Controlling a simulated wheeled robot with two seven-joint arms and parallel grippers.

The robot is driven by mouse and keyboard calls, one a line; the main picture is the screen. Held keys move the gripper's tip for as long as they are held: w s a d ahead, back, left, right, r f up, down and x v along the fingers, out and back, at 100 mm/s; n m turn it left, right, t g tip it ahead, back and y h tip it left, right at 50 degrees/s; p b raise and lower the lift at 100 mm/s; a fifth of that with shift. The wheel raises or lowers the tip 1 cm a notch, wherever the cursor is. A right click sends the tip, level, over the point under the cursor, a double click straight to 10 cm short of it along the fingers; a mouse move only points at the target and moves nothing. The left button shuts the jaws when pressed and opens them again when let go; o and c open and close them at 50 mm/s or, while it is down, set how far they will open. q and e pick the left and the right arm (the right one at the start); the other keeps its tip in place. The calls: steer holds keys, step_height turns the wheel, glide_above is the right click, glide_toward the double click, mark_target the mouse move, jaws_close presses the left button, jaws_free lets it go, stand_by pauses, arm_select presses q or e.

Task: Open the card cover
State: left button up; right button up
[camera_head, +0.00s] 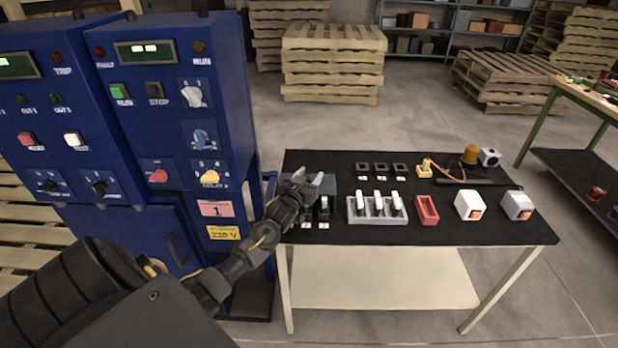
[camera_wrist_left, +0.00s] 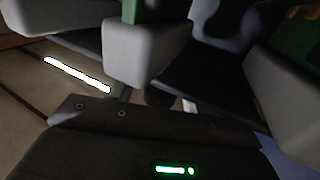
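My left gripper (camera_head: 308,180) is above the left end of the black-topped table (camera_head: 440,232). Its two light grey fingertips stand apart, with a gap also visible between them in the left wrist view (camera_wrist_left: 215,65). I see nothing held between them. A dark box-like piece (camera_head: 329,184) is just behind the fingertips, partly hidden; I cannot tell whether they touch it. No part can be named with certainty as the card cover. The blue cabinet (camera_head: 180,130) left of the table has a closed lower door (camera_head: 135,235), partly hidden by my left arm. My right gripper is not in view.
On the table are a grey holder (camera_head: 377,219) with white-topped pieces, a red tray (camera_head: 426,209), two button boxes (camera_head: 470,205) (camera_head: 517,205), an orange lamp (camera_head: 470,154) and three dark square pieces (camera_head: 380,167). Pallets (camera_head: 333,65) stand behind on open floor.

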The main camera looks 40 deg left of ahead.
arm_select(q)
steer(key=b+v, duration=0.1)
steer(key=v, duration=0.9)
steer(key=shift+s+b, duration=0.3)
steer(key=shift+s, duration=0.05)
